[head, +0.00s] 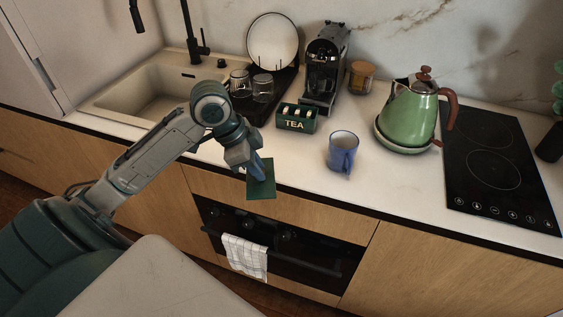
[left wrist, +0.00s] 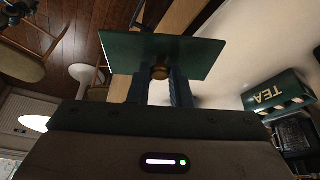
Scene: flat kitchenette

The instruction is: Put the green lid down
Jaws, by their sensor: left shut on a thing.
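The green lid (head: 263,187) is a flat dark green square plate. My left gripper (head: 258,168) is shut on it and holds it in the air in front of the counter's front edge, above the oven front. In the left wrist view the lid (left wrist: 125,52) lies across the fingertips, with its round brown knob (left wrist: 160,72) between the two fingers. The green TEA box (head: 297,118) stands open on the counter with pale packets showing inside; it also shows in the left wrist view (left wrist: 275,95). My right gripper is out of view.
A blue mug (head: 342,151) stands right of the TEA box. Behind are a coffee machine (head: 326,65), glasses (head: 263,88) and a sink (head: 150,85). A green kettle (head: 408,115) stands beside the black hob (head: 497,165). The counter (head: 400,185) front of the kettle is clear.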

